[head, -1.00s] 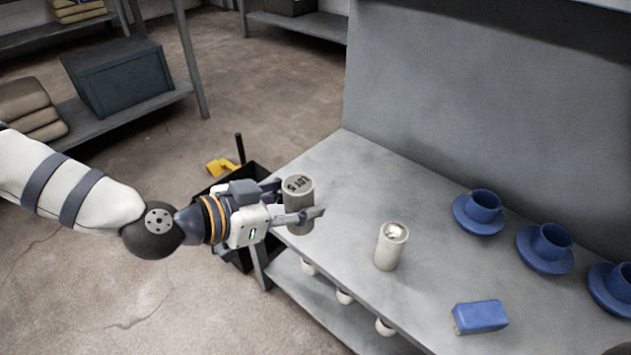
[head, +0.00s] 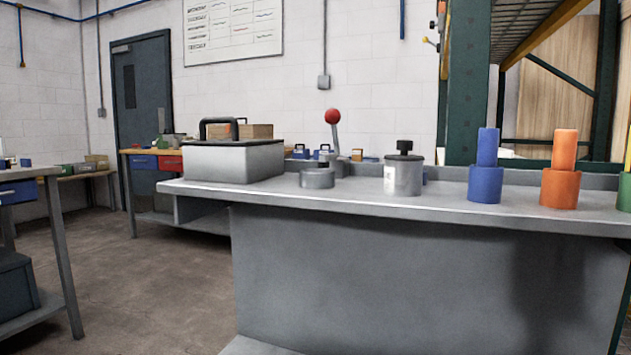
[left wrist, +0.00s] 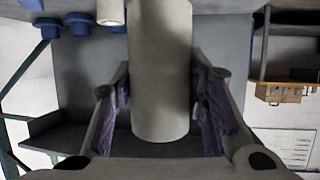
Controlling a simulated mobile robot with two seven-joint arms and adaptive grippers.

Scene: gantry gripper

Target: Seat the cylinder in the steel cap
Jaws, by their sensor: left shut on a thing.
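In the left wrist view, my left gripper (left wrist: 159,88) is shut on a pale grey cylinder (left wrist: 160,45), with one finger on each side of it. The cylinder's far end is cut off by the picture's top edge. In the head view neither gripper shows. A low, round grey metal cup (head: 317,179) stands on the raised shelf of a bench, near its left part; it looks like the steel cap. Its inside is barely visible from this low angle.
The shelf (head: 350,198) also holds a grey box with a handle (head: 235,162), a canister with a black knob (head: 403,175), a blue stacked pair (head: 486,180) and an orange one (head: 560,185). A red-knobbed lever (head: 335,140) rises behind the cup.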

